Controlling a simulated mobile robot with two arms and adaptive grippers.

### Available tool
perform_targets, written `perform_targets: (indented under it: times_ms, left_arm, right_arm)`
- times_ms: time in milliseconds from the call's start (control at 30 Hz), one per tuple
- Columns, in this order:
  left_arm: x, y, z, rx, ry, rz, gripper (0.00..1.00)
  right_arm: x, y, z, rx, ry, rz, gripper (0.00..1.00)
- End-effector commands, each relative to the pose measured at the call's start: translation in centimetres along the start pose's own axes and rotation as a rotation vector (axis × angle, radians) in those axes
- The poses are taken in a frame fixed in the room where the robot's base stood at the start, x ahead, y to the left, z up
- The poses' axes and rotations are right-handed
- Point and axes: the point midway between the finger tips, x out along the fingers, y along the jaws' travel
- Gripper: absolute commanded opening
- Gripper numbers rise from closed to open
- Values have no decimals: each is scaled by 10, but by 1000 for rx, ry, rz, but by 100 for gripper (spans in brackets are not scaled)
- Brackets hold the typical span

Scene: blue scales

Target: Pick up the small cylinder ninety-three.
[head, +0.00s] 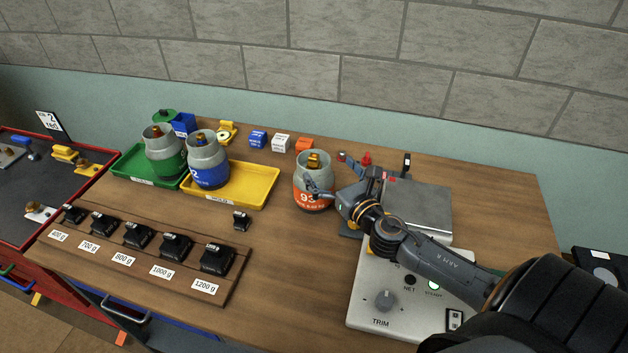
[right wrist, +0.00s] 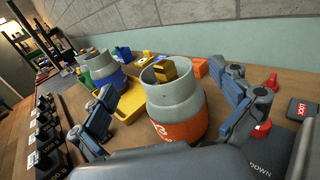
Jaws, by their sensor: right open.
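The small cylinder ninety-three (head: 313,184) is grey above and orange below with a brass valve on top. It stands upright on the wooden table, left of the metal scale plate. In the right wrist view the cylinder (right wrist: 178,105) stands between the two spread fingers. My right gripper (head: 328,184) is open beside the cylinder, reaching in from the right; one finger shows in front of the cylinder's side. The right gripper (right wrist: 170,112) also shows in its wrist view, with a finger on either side. I cannot tell whether a finger touches. My left gripper is not in view.
A green tray (head: 128,171) and a yellow tray (head: 235,203) hold a green and a blue cylinder (head: 207,160). Several black weights stand in a wooden rack (head: 130,262) at front left. The scale plate (head: 425,205) and control box (head: 360,318) are to the right. Small coloured blocks stand behind.

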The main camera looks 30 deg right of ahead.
Motion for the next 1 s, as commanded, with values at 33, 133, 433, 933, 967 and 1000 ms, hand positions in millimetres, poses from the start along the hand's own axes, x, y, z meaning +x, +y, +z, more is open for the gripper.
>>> perform_targets:
  times_ms: [33,133,433,933,967,1000]
  left_arm:
    - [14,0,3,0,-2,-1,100]
    - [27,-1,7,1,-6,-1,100]
    - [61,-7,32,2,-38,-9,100]
    - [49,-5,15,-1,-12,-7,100]
    - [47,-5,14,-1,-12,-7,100]
    - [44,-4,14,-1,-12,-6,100]
  right_arm:
    - [0,0,-15,1,1,0,100]
    - [0,0,-28,2,1,0,100]
    - [0,0,-62,2,1,-1,100]
    - [38,0,-58,4,-2,-2,100]
    - [42,0,-57,4,-1,-2,100]
    - [48,-1,-56,5,-2,-3,100]
